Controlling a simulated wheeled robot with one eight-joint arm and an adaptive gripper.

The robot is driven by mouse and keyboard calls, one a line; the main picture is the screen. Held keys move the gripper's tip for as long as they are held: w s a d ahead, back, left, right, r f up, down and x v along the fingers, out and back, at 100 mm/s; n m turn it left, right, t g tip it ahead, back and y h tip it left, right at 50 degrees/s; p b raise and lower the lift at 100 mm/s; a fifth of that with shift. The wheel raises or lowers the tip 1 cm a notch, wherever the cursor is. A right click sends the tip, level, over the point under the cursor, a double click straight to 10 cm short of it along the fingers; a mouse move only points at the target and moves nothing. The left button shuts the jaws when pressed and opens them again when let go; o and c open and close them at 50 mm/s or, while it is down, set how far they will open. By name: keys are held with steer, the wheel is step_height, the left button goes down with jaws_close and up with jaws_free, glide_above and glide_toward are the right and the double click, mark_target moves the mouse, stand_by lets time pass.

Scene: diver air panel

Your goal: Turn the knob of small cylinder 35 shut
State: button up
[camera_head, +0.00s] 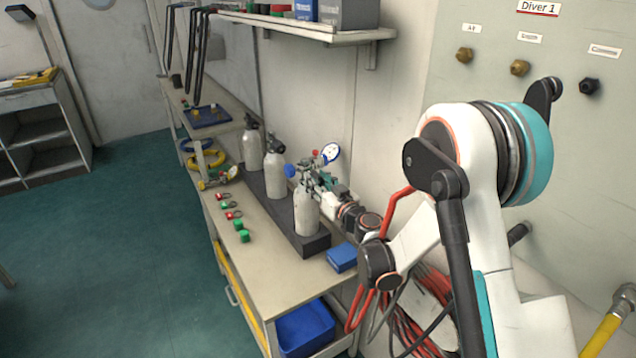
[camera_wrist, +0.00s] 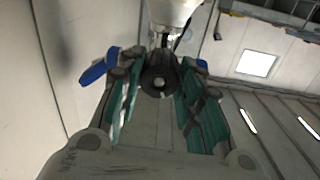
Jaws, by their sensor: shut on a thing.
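Three pale cylinders stand in a row on a dark rack (camera_head: 258,190) on the bench. My gripper (camera_head: 314,180) is at the top of the nearest cylinder (camera_head: 306,212), which carries a blue part (camera_head: 290,171) on its left and a gauge (camera_head: 330,152) behind. No number can be read on any cylinder. In the wrist view, the teal fingers of my gripper (camera_wrist: 160,100) stand on either side of a dark round knob (camera_wrist: 160,80) and are shut on it. Blue parts show beyond both fingers. The finger contacts are partly hidden in the head view.
Several red and green caps (camera_head: 231,214) lie on the bench left of the rack. A blue box (camera_head: 342,257) sits at its near right. A shelf (camera_head: 290,32) hangs above the bench. The wall panel (camera_head: 530,65) is at right, with red hoses (camera_head: 400,320) below.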

steer(key=shift+m, duration=0.3)
steer(key=m, duration=1)
steer(key=shift+d+m, duration=0.1)
steer(key=shift+m, duration=0.3)
steer(key=m, duration=0.5)
steer(key=shift+g, duration=0.3)
steer(key=m, duration=0.5)
steer(key=shift+w+f, duration=0.1)
steer(key=shift+m, duration=0.4)
steer(key=o, duration=1.1)
